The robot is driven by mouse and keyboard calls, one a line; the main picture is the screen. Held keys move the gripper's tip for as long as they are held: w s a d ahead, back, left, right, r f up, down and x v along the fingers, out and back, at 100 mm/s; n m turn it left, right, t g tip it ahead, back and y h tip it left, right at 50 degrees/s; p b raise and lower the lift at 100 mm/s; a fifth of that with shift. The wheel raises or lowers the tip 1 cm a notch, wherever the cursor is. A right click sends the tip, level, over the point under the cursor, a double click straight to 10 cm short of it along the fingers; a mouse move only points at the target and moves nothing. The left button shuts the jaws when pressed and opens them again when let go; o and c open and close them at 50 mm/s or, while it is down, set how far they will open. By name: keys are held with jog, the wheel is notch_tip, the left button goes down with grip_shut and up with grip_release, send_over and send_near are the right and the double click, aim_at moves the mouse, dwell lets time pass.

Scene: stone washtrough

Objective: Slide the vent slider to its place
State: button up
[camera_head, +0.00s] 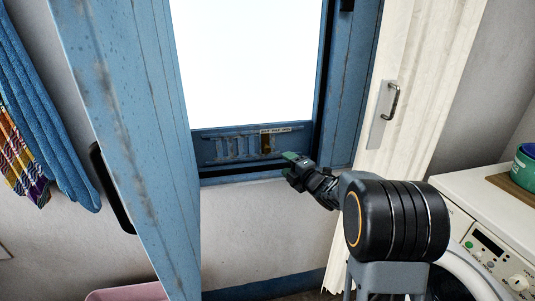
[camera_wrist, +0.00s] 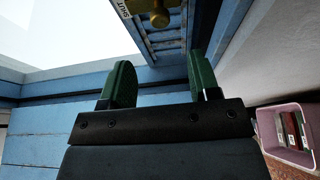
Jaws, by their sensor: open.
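The vent slider is a slotted blue-grey panel (camera_head: 237,148) set low in the blue window frame. A small brass knob (camera_head: 267,143) stands near its right end, below a pale label strip (camera_head: 282,130). In the wrist view the knob (camera_wrist: 160,17) is at the top edge, beside a label reading "SHUT" (camera_wrist: 122,8). My gripper (camera_head: 290,158) has green fingers and is just right of and below the knob. In the wrist view my gripper (camera_wrist: 159,63) is open and empty. The knob lies beyond the fingertips, apart from them.
A blue shutter (camera_head: 135,130) stands open at the left, and a cream door (camera_head: 415,90) with a metal handle at the right. A white washing machine (camera_head: 490,235) is at the lower right. A pink bin (camera_wrist: 285,135) with several items is on the floor.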

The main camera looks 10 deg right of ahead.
aim_at(268, 151)
jog(key=p+x, duration=0.1)
jog(key=x, duration=1.1)
jog(key=shift+w, duration=0.1)
grip_shut()
